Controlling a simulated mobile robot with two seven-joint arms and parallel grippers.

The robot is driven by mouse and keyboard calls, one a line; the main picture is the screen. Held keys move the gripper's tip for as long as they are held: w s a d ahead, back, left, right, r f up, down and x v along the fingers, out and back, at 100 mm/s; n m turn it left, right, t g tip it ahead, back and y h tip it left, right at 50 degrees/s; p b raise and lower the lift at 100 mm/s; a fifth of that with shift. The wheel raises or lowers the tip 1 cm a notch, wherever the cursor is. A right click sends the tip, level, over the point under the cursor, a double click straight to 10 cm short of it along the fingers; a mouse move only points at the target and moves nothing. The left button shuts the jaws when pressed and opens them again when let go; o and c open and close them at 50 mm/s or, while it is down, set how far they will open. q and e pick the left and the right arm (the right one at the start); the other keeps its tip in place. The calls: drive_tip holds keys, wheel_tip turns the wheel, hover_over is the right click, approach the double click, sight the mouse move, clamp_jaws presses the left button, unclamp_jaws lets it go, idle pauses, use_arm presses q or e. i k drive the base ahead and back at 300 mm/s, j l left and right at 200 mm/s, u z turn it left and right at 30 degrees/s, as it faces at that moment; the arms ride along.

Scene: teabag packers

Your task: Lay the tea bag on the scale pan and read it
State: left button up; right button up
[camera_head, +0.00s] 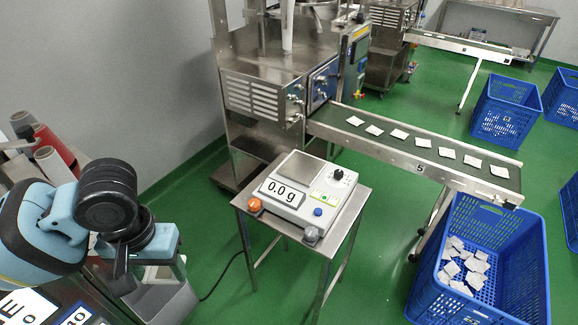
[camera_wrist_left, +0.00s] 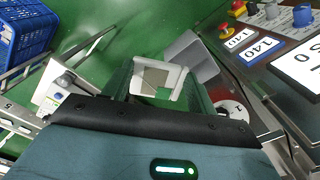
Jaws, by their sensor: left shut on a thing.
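The scale (camera_head: 318,196) stands on a small steel table (camera_head: 346,206), and its display reads 0.0 g. Its square pan (camera_head: 302,168) is bare. The scale shows at the left of the wrist view (camera_wrist_left: 62,92). My right gripper is in neither view.
Several tea bags lie on a conveyor (camera_head: 452,176) behind the scale. A blue crate (camera_head: 520,262) at right holds several more. An orange button (camera_head: 254,205) sits on the scale table's corner. Green floor separates my arm from the table.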

sight(299, 172)
drive_tip(key=z, duration=1.2)
drive_tip(key=i+j, duration=0.5)
drive_tip(key=j, duration=0.25)
drive_tip(key=i+j, duration=0.25)
drive_tip(key=j+z, duration=0.05)
drive_tip(key=j, duration=0.05)
